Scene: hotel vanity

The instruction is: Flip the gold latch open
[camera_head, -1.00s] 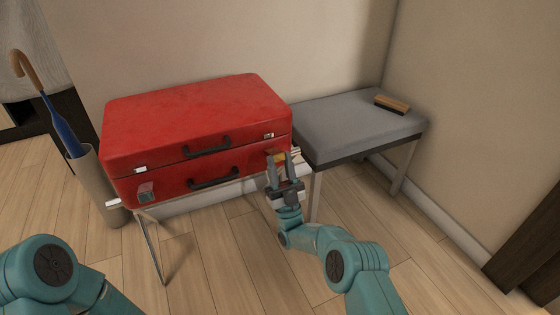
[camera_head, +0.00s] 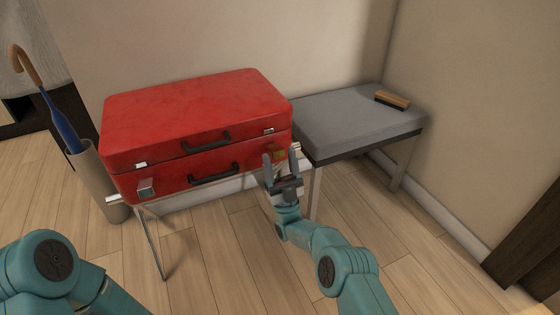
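A red suitcase (camera_head: 190,120) lies flat on a stand, with two dark handles on its front. The small gold latch (camera_head: 279,153) is at the right end of its lower front, partly hidden by my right gripper. My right gripper (camera_head: 280,157) is open and empty, its two fingers pointing up at the suitcase on either side of the latch in the picture. I cannot tell whether a finger touches it. A silver latch piece (camera_head: 146,188) sits at the lower left front. Of my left arm only upper links show at lower left; its gripper is out of view.
A grey padded bench (camera_head: 355,125) stands right of the suitcase, with a wooden brush (camera_head: 392,100) on top. An umbrella (camera_head: 60,122) stands in a beige holder (camera_head: 97,178) at left. The wooden floor (camera_head: 215,255) in front is clear.

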